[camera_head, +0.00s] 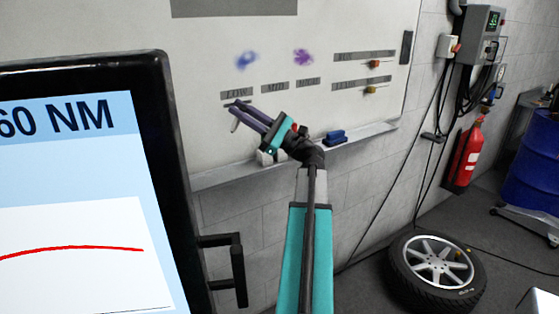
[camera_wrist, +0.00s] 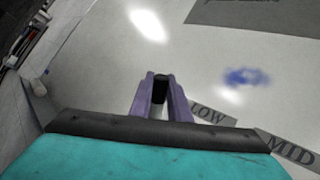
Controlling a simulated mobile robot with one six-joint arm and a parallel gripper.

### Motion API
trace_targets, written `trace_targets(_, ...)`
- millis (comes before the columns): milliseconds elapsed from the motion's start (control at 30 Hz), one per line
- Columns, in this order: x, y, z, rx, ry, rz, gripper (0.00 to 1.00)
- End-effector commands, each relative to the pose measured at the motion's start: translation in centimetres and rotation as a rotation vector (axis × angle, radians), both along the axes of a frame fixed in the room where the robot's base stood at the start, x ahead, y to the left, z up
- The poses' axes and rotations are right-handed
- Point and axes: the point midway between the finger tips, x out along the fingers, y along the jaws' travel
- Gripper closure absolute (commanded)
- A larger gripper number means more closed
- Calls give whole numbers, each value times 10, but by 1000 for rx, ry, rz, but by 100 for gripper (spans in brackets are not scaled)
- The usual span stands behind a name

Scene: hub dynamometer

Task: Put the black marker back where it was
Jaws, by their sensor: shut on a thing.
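The black marker (camera_wrist: 163,82) shows in the wrist view as a dark end between the tips of my gripper's two purple fingers, with a pale part below it. My gripper (camera_wrist: 161,92) is shut on it. In the head view my gripper (camera_head: 240,112) is raised in front of the whiteboard (camera_head: 205,60), near the LOW label (camera_head: 237,93) and above the tray ledge (camera_head: 215,175). The marker is small there and partly hidden by the fingers. I cannot tell whether it touches the board.
A blue eraser (camera_head: 335,137) lies on the ledge, right of my wrist. A small white item (camera_head: 265,158) stands on the ledge behind my arm. A large monitor (camera_head: 95,190) fills the left foreground. A wheel (camera_head: 435,270) lies on the floor at right. The ledge's left part is clear.

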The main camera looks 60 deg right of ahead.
Motion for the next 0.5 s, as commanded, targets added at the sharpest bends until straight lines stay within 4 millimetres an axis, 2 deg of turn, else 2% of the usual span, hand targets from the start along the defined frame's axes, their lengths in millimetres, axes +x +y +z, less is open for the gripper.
trace_targets(100, 9, -7, -21, 19, 52, -45, 100)
trace_targets(233, 10, -16, -38, 38, 96, -113, 100)
trace_targets(500, -5, -43, -67, 91, 182, -314, 100)
